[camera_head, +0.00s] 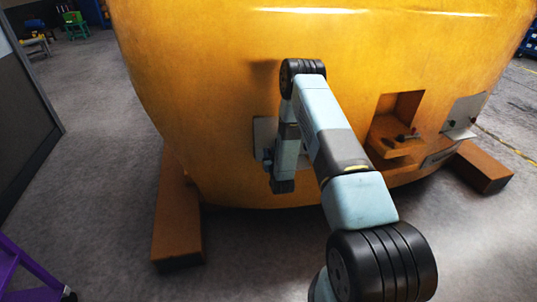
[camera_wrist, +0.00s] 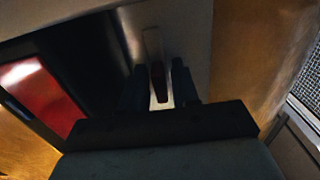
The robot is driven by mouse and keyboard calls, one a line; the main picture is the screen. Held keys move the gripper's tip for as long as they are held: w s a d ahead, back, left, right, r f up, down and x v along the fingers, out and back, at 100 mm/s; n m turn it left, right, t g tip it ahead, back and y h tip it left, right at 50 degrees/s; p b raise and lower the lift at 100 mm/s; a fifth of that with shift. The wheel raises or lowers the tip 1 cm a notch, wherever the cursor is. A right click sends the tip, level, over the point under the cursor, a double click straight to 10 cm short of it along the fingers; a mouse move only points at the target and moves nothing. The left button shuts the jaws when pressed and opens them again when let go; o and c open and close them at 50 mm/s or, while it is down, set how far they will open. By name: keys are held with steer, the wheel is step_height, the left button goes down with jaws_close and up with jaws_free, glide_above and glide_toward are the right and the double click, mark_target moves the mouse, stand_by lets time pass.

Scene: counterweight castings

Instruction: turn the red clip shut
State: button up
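In the wrist view the red clip (camera_wrist: 158,82) shows as a small dark red piece against a pale plate (camera_wrist: 152,45). My gripper (camera_wrist: 159,80) has its two dark fingers apart, one on each side of the clip. Narrow pale gaps show between the clip and the fingers, so it looks open around the clip, not pressed on it.
A bright red surface (camera_wrist: 42,95) lies left in the wrist view, beside a dark area. In the head view, a recess with a ledge (camera_head: 390,135) and a metal plate (camera_head: 465,112) are on the casting's right. Brown blocks (camera_head: 178,220) support it.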

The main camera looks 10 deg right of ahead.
jaws_close()
steer(key=shift+a, duration=0.2)
steer(key=shift+d+n, duration=0.1)
steer(key=shift+n, duration=0.2)
steer(key=n, duration=1.1)
steer(key=shift+f+n, duration=0.1)
steer(key=shift+n, duration=0.3)
steer(key=n, duration=0.5)
steer(key=shift+s+n, duration=0.1)
steer(key=shift+n, duration=0.2)
steer(key=shift+f, duration=0.1)
